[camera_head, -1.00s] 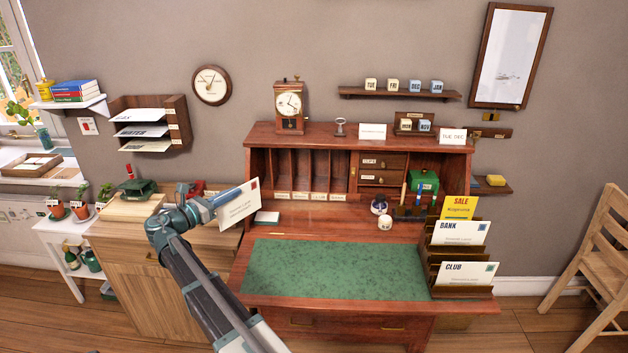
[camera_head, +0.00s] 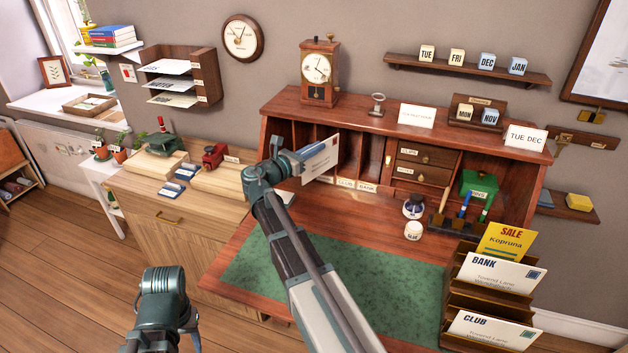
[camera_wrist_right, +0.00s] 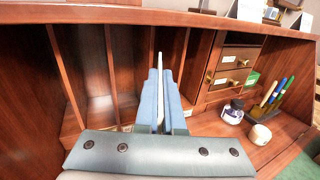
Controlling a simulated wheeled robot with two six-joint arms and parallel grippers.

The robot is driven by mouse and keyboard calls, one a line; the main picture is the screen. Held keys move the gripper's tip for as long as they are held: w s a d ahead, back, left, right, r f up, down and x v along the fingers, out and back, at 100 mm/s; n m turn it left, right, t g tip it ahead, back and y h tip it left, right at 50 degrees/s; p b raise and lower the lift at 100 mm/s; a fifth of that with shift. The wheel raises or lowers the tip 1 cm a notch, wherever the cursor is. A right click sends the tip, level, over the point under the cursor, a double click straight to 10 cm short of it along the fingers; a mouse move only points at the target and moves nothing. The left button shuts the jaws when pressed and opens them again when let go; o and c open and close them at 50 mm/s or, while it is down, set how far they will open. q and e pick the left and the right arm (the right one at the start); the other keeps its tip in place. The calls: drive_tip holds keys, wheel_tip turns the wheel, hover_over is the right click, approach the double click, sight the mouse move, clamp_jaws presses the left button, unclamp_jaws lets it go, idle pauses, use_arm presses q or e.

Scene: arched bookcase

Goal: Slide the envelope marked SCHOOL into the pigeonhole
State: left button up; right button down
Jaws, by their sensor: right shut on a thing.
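My right gripper (camera_head: 304,160) is shut on a white envelope (camera_head: 323,158) with a red stamp; its writing is too small to read. The envelope stands upright in front of the desk's row of pigeonholes (camera_head: 352,152). In the right wrist view the envelope (camera_wrist_right: 159,64) shows edge-on between the blue fingers (camera_wrist_right: 159,95), pointing toward the middle slots. I cannot tell whether its front edge is inside one. Labels CLUB (camera_head: 345,182) and BANK (camera_head: 367,187) show below slots; the labels to their left are hidden by my arm and the envelope.
Upright wooden dividers (camera_wrist_right: 107,65) flank the slots. Drawers (camera_head: 425,165), an ink bottle (camera_head: 413,207) and a pen holder (camera_head: 455,222) stand to the right. A stepped rack (camera_head: 462,262) holds BANK, CLUB and SALE mail. The green desk mat (camera_head: 385,280) is clear.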

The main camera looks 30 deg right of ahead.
sight(312, 168)
drive_tip(key=s+a+f+n+t+y+b, duration=0.1)
drive_tip(key=f+t, duration=0.1)
drive_tip(key=s+a+f+n+t+y+b, duration=0.1)
drive_tip(key=f+n+t+b, duration=0.1)
drive_tip(key=s+a+f+n+t+y+b, duration=0.1)
drive_tip(key=f, duration=0.1)
drive_tip(key=shift+a+f+t, duration=0.15)
drive_tip(key=shift+a+t, duration=0.1)
drive_tip(key=shift+t, duration=0.15)
drive_tip(key=shift+a+f+n+t+b, duration=0.1)
drive_tip(key=shift+a+n+t+b, duration=0.1)
drive_tip(key=shift+n+t+b, duration=0.15)
use_arm(q)
wheel_tip(312, 168, down, 6)
drive_tip(key=shift+f, duration=0.15)
use_arm(e)
drive_tip(key=shift+a+y, duration=0.1)
drive_tip(key=shift+y, duration=0.2)
drive_tip(key=shift+w, duration=0.1)
drive_tip(key=shift+w+d, duration=0.25)
drive_tip(key=shift+d, duration=0.05)
drive_tip(key=shift+x, duration=2.45)
drive_tip(key=x, duration=1.1)
drive_tip(key=shift+d, duration=0.15)
idle(1.8)
